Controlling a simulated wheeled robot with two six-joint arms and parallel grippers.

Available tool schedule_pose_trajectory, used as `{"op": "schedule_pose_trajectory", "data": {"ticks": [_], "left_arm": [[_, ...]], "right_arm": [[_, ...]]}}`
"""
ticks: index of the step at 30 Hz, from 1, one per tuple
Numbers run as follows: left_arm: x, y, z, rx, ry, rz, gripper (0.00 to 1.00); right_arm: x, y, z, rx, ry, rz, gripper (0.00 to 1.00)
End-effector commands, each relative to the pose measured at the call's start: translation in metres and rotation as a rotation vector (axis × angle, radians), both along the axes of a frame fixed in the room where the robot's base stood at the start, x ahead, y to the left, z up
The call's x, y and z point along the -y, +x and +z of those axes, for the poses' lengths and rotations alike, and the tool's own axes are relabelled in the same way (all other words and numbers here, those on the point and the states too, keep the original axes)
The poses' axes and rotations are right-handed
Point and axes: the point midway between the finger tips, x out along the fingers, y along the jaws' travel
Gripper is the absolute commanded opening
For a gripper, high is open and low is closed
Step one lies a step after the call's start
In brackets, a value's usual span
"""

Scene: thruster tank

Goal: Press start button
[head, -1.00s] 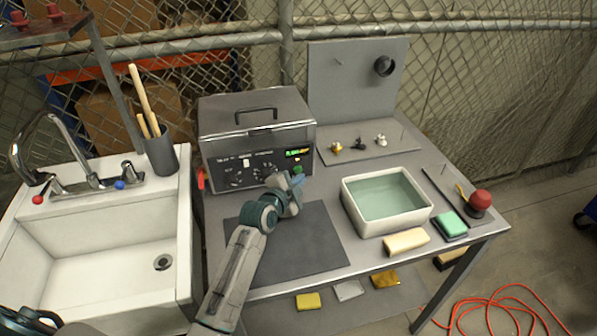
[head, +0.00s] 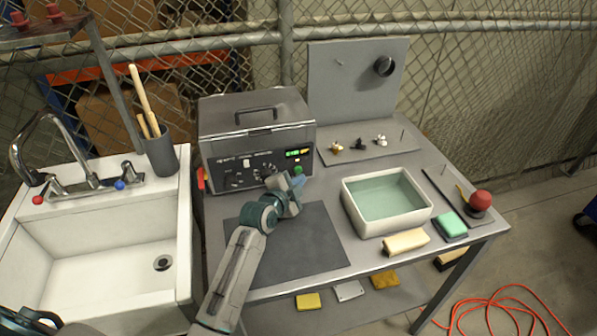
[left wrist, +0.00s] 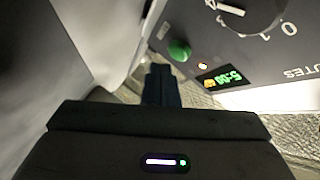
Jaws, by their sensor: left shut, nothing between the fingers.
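The tank unit (head: 258,130) is a grey box with a handle on its lid, standing at the back left of the table. A round green button (head: 299,170) sits low on the right of its front panel, under a lit green display (head: 293,153). In the left wrist view the green button (left wrist: 179,50) is beside a small lit lamp (left wrist: 203,66) and the display (left wrist: 222,77), which reads about 5:00. My left gripper (head: 299,182) is shut and empty, just in front of and below the button. Its fingertips (left wrist: 160,70) appear apart from the button. My right gripper is out of view.
A dark mat (head: 300,245) lies under my left arm. A white basin of liquid (head: 353,213) stands to the right, with a cream block (head: 405,242) in front. A sink (head: 90,225) is at left. A grey board with small parts (head: 352,152) is behind.

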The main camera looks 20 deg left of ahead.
Motion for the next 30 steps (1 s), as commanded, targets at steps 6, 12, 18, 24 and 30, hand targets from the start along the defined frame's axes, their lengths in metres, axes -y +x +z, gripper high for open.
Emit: {"op": "schedule_pose_trajectory", "data": {"ticks": [6,12,18,24,30], "left_arm": [[0.0000,0.0000,0.0000,0.000,0.000,0.000,0.00],[0.0000,0.0000,0.0000,0.000,0.000,0.000,0.00],[0.0000,0.0000,0.0000,0.000,0.000,0.000,0.00],[-0.0021,0.0030,-0.0002,0.001,0.001,0.000,0.00],[-0.0049,0.0071,0.0001,0.000,0.000,0.000,0.00]], "right_arm": [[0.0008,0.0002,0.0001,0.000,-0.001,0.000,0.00],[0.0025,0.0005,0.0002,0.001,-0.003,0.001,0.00],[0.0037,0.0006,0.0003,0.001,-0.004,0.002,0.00],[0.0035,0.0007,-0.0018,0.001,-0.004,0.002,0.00],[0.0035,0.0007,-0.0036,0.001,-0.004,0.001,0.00]]}}
